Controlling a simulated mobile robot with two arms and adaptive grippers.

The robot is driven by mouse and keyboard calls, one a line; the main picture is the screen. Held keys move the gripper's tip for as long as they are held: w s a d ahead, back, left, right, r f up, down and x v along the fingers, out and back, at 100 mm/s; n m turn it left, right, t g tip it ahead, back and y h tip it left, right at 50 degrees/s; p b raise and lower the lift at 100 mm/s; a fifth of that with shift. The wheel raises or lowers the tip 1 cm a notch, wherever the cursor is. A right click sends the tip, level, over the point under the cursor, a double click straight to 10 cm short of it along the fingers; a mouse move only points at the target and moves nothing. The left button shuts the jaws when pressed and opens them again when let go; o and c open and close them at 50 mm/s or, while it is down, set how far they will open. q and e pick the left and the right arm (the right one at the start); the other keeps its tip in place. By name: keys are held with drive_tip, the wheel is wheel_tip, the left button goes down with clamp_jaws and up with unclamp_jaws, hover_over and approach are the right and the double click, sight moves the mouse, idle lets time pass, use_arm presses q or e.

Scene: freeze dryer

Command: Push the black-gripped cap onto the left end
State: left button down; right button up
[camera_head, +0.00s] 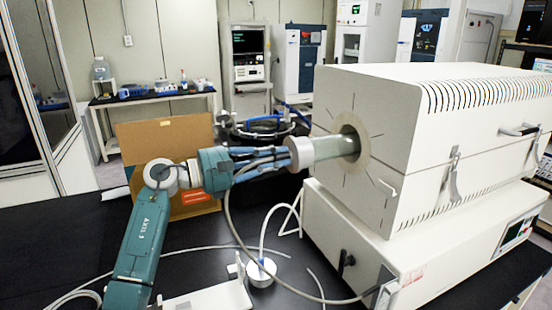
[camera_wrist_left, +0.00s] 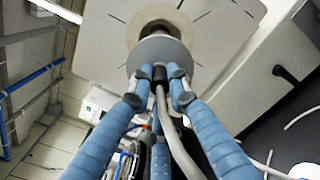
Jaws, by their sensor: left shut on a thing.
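The light grey round cap (camera_head: 301,153) is at the left end of the glassy tube (camera_head: 345,145), which sticks out of the white furnace (camera_head: 384,110). The cap looks in line with the tube and against its end; I cannot tell how far on it sits. In the left wrist view the cap (camera_wrist_left: 160,52) covers part of the tube end, and its black grip (camera_wrist_left: 160,74) is between my blue fingers. My left gripper (camera_head: 284,158) is shut on this grip; it also shows in the wrist view (camera_wrist_left: 160,82). My right gripper is not in view.
A hose runs from the cap past my left arm. A round white piece with a hose (camera_head: 261,272) and a white stand (camera_head: 215,299) are on the black table (camera_head: 60,245). A cardboard box (camera_head: 165,140) stands behind my arm. The furnace fills the right side.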

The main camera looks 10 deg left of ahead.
use_arm(q)
drive_tip(key=shift+d, duration=0.1)
drive_tip(key=shift+b+x, duration=0.35)
drive_tip(key=shift+x, duration=0.7)
drive_tip(key=shift+w+d+r, duration=0.15)
drive_tip(key=c, duration=1.6)
unclamp_jaws()
drive_tip(key=shift+d, duration=0.15)
drive_tip(key=shift+o, duration=0.2)
drive_tip(key=shift+f, duration=0.2)
